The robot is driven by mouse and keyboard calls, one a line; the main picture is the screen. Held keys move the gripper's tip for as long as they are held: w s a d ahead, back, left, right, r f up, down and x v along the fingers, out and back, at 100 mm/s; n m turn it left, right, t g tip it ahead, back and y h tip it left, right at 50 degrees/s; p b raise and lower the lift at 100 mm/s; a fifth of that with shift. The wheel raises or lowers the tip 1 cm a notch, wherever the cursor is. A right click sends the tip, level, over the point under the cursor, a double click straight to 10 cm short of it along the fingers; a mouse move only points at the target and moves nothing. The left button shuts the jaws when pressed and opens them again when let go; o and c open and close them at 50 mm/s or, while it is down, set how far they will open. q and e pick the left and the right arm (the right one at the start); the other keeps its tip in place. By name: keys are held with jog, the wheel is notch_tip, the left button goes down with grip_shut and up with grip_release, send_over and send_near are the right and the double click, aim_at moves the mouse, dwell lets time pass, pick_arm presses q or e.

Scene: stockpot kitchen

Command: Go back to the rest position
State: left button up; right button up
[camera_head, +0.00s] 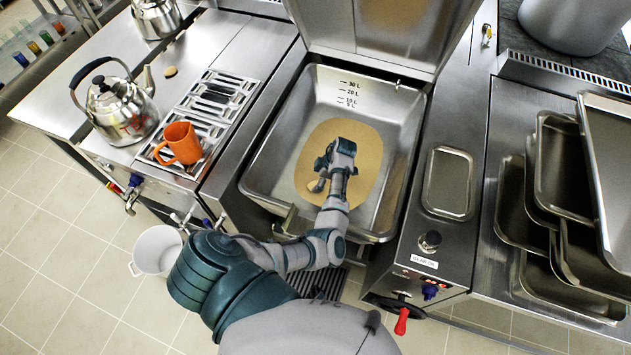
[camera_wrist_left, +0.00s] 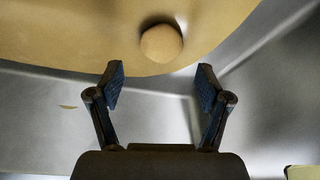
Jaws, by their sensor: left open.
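My left arm reaches into the big steel tilting pan with its lid raised (camera_head: 385,110). My left gripper (camera_head: 320,178) is over the tan liquid (camera_head: 368,155) in the pan. In the wrist view the gripper (camera_wrist_left: 160,82) is open, its two dark fingers apart with nothing between them. A small round tan lump (camera_wrist_left: 161,43) lies in the liquid beyond the fingertips, apart from them. In the head view the gripper partly hides that spot. My right gripper is not in view.
An orange mug (camera_head: 181,143) stands on the grate left of the pan, near a steel kettle (camera_head: 120,108). A small tan round piece (camera_head: 170,71) lies on the counter. Stacked steel trays (camera_head: 565,170) are at right. A white bucket (camera_head: 157,250) is on the floor. The pan's walls surround my gripper.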

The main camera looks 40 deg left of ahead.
pick_arm(q)
jog(key=v, duration=0.9)
jog(key=shift+d+r, duration=0.25)
jog(key=shift+d, duration=0.15)
jog(key=shift+w+a, duration=0.1)
